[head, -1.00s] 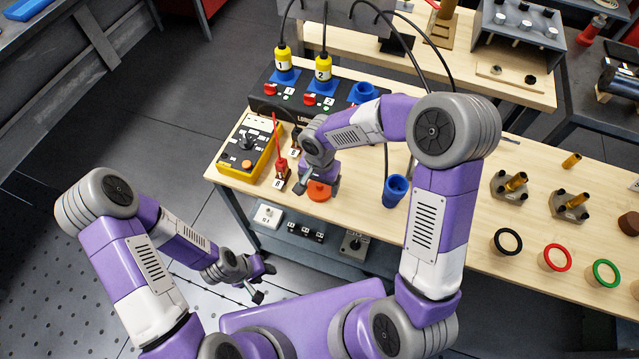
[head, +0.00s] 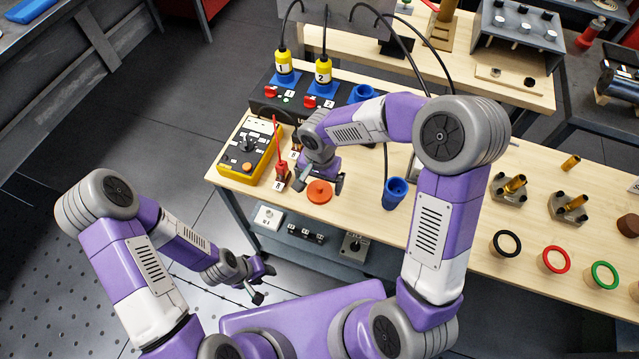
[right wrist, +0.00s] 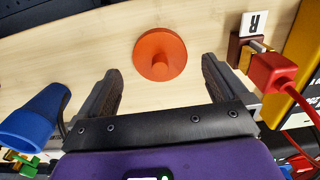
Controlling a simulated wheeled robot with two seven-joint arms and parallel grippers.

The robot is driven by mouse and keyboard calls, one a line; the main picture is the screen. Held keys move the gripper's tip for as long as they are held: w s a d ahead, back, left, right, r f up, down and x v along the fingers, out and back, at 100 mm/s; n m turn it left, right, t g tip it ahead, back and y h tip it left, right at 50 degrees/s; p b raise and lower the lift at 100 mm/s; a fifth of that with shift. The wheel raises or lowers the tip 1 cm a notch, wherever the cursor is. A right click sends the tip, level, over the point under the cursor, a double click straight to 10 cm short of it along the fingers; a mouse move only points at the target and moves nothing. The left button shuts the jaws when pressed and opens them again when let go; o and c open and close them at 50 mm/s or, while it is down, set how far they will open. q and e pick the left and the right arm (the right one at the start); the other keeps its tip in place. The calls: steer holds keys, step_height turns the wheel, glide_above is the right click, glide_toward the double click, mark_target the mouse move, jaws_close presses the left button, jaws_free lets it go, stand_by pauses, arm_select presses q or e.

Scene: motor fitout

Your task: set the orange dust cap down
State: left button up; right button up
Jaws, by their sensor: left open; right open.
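The orange dust cap (head: 319,192) lies on the wooden bench top near its front edge, a flat disc with a round knob on its upper side. In the right wrist view the cap (right wrist: 160,54) lies beyond the fingertips, with nothing touching it. My right gripper (head: 320,181) is open and empty, just behind and above the cap; its two fingers also show in the right wrist view (right wrist: 160,82), spread wide. My left gripper (head: 262,284) is open and empty, low in front of the bench, away from the cap.
A yellow meter (head: 249,150) and a red plug (head: 282,172) at a terminal marked R stand left of the cap. A blue socket cup (head: 395,192) stands to its right. Black, red and green rings (head: 556,259) sit further right. The bench's front edge is close to the cap.

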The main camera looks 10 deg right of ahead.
mark_target(319, 187)
arm_select(q)
steer(key=shift+r+p, duration=0.75)
steer(key=shift+r, duration=0.15)
arm_select(e)
step_height(319, 187, up, 9)
steer(key=shift+r, duration=0.2)
